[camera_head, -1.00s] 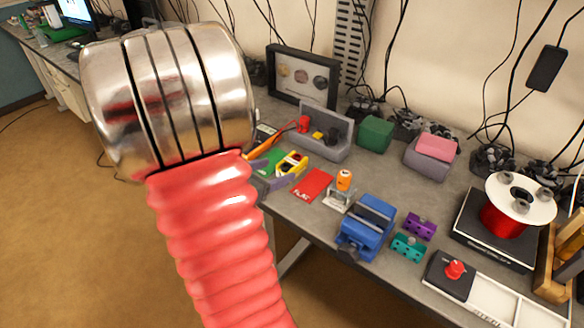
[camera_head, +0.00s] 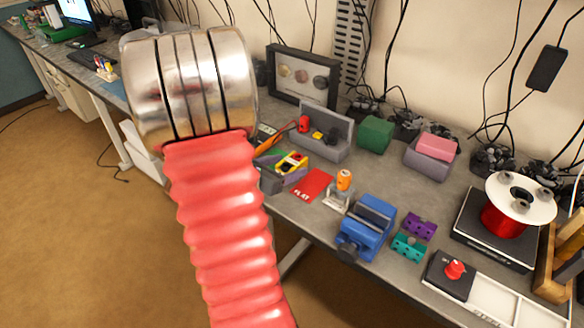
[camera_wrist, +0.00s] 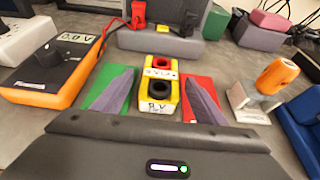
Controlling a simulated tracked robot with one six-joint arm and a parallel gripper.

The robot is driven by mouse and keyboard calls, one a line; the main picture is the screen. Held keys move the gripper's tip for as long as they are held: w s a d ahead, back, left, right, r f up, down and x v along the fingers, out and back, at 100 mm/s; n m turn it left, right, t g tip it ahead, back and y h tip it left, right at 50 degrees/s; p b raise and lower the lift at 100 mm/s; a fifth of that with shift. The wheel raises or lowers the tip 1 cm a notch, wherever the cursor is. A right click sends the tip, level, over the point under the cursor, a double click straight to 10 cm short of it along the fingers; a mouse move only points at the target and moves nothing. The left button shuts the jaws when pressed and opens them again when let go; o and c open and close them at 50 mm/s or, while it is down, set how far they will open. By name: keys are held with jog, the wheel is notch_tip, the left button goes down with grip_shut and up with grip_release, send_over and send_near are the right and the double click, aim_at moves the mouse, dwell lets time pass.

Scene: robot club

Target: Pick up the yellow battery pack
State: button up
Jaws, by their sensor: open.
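The yellow battery pack (camera_head: 293,160) stands on the grey bench, with black and red round terminals on top. In the wrist view the pack (camera_wrist: 147,96) lies between my two purple-grey fingers, one on each side, with gaps showing. My gripper (camera_wrist: 160,78) is open and holds nothing. In the head view my gripper (camera_head: 282,170) is at the pack, partly hidden behind my arm.
A green card (camera_wrist: 97,85) lies left of the pack and a red card (camera_head: 311,184) right. An orange multimeter (camera_wrist: 50,70) is farther left. A grey bin (camera_head: 335,147) stands behind. An orange cell in a stand (camera_head: 343,181) and a blue vise (camera_head: 366,222) are to the right.

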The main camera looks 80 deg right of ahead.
jog(key=shift+x, duration=1.45)
jog(key=shift+c, duration=0.2)
jog(key=c, duration=1.3)
